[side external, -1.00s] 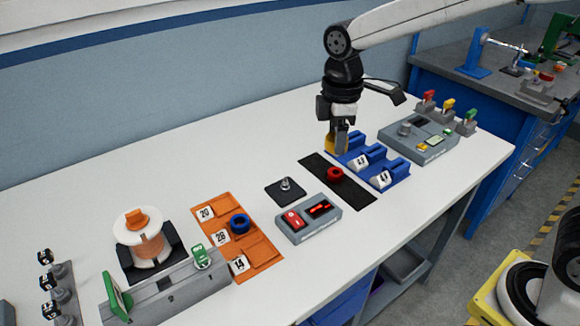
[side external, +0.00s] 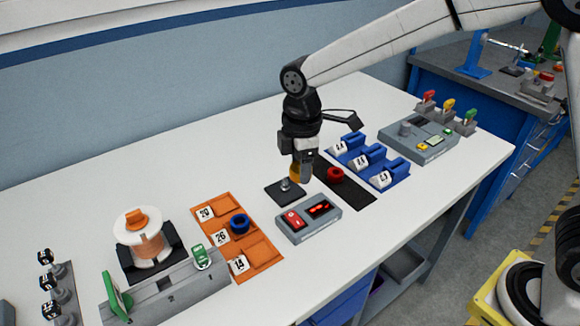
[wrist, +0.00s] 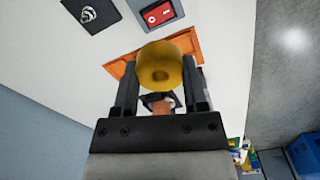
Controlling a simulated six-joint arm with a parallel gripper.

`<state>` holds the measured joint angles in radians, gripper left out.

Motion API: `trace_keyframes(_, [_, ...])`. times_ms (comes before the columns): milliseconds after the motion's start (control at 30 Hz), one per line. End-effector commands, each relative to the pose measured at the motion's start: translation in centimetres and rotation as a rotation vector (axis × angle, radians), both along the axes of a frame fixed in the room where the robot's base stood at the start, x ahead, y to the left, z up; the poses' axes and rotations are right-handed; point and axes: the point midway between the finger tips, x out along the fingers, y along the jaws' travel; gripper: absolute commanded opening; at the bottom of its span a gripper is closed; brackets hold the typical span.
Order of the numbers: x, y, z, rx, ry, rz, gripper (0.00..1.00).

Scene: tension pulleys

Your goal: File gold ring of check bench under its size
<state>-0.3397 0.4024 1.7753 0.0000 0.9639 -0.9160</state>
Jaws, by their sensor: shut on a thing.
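My gripper (side external: 302,172) is shut on the gold ring (side external: 295,174) and holds it above the bench, just behind the peg plate. In the wrist view, the gold ring (wrist: 165,66) sits between the two fingers of my gripper (wrist: 160,82). A blue ring (side external: 239,223) lies in the middle compartment. The far and near compartments look empty. The tray (wrist: 122,68) is partly hidden behind the gold ring in the wrist view.
A black plate with a metal peg (side external: 286,185) and a grey box with a red switch (side external: 293,219) stand near my gripper. A red ring (side external: 335,174) lies on a black strip (side external: 358,193). Labelled blue holders (side external: 396,169) stand right; a copper spool (side external: 147,243) stands left.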

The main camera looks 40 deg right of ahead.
Motion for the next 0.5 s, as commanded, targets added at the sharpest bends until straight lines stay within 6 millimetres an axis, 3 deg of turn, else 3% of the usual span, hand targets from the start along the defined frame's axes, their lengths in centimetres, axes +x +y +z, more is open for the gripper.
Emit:
trace_keyframes(100, [0.3,3.0,-2.5,-0.002,0.005,0.088,0.0])
trace_keyframes(300, [0.2,7.2,-6.2,-0.001,0.003,0.214,0.0])
trace_keyframes(500, [-0.2,9.8,-8.6,-0.001,0.001,0.292,0.0])
